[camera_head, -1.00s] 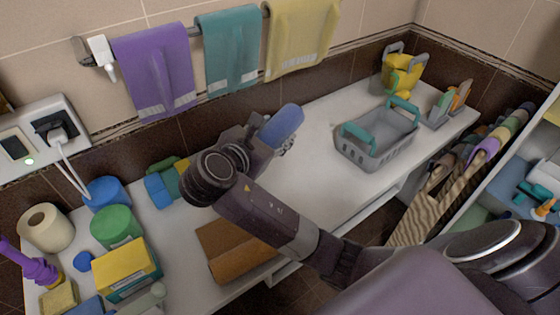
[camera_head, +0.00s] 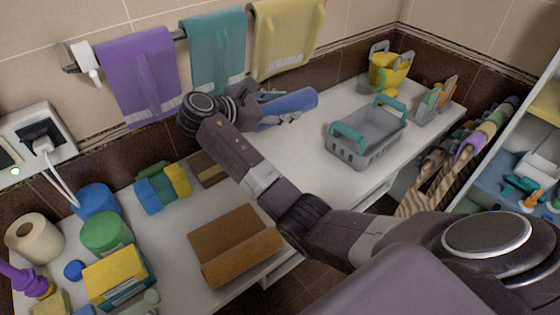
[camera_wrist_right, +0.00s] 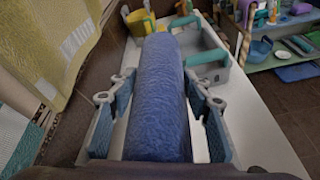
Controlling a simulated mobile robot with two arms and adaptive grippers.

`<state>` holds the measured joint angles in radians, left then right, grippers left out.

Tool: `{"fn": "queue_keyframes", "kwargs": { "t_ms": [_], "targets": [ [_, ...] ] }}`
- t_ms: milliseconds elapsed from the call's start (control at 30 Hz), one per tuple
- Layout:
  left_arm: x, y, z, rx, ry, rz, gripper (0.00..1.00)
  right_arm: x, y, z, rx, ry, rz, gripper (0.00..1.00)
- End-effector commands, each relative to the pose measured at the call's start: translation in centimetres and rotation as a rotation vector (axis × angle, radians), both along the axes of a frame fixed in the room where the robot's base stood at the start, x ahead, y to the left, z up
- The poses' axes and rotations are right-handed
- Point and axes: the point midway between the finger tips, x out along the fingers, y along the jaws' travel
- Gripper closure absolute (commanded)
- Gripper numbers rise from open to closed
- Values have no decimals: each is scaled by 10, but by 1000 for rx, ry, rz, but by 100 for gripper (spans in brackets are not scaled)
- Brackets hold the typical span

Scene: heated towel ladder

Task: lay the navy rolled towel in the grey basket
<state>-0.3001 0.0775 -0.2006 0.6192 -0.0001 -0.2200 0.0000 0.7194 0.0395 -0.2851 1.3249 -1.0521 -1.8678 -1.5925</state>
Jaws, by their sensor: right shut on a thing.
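The navy rolled towel (camera_head: 290,102) shows as a blue roll held in my right gripper (camera_head: 272,108), above the white counter. In the right wrist view the roll (camera_wrist_right: 160,95) lies lengthwise between the two fingers of the gripper (camera_wrist_right: 158,120), pointing away from the wrist. The grey basket (camera_head: 368,152) with teal handles stands on the counter to the right of the gripper. The basket also shows in the right wrist view (camera_wrist_right: 222,78), beyond the roll and partly hidden by it. The inside of the basket that I can see is empty. My left gripper is not in view.
Purple (camera_head: 140,75), teal (camera_head: 215,50) and yellow (camera_head: 285,35) towels hang on the wall rail behind the gripper. A yellow bucket (camera_head: 388,74) stands behind the basket.

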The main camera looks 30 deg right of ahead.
Motion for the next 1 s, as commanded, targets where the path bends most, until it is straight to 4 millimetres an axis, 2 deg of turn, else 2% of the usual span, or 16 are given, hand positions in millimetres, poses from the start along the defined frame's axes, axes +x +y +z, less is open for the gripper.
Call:
{"fn": "queue_keyframes", "kwargs": {
  "t_ms": [167, 500, 600, 767, 933, 1000],
  "targets": [
    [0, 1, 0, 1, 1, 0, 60, -1, 0, -37, -1, 9, 0, 86],
    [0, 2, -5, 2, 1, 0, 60, -1, 0, -125, -2, 7, 1, 86],
    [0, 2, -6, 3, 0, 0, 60, -1, 0, -140, -1, 5, 1, 86],
    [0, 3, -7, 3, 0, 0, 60, 0, 0, -152, -1, 4, 1, 86],
    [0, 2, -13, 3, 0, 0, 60, -1, 0, -181, -1, 6, 1, 86],
    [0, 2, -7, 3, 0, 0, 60, 0, 0, -183, -2, 5, 2, 86]
  ]
}}
